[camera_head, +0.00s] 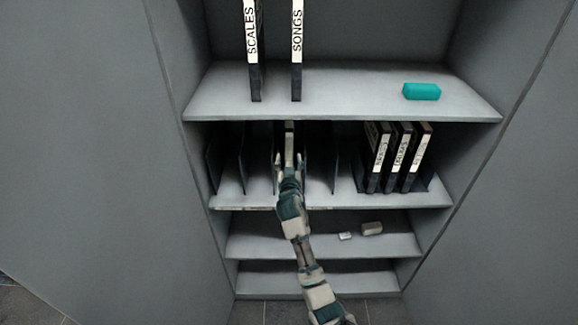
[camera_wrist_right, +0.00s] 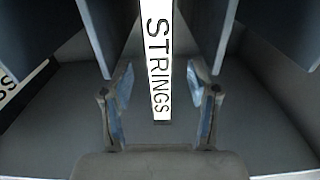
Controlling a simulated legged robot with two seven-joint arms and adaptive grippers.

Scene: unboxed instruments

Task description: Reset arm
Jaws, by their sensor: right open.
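My right arm reaches up from the bottom of the head view to the second shelf. Its gripper (camera_head: 289,165) is in front of a white-spined binder (camera_head: 289,132) that stands upright between dark dividers. In the right wrist view the spine reads STRINGS (camera_wrist_right: 159,60), and the gripper (camera_wrist_right: 160,112) is open, with one finger on each side of the spine's lower end. A gap shows between each finger and the spine. My left gripper is in neither view.
The top shelf (camera_head: 340,108) holds the SCALES binder (camera_head: 251,45), the SONGS binder (camera_head: 297,45) and a teal case (camera_head: 421,91). Three labelled binders (camera_head: 397,157) stand to the right on the second shelf. Thin dividers (camera_head: 243,160) flank the gripper. Two small blocks (camera_head: 371,228) lie on a lower shelf.

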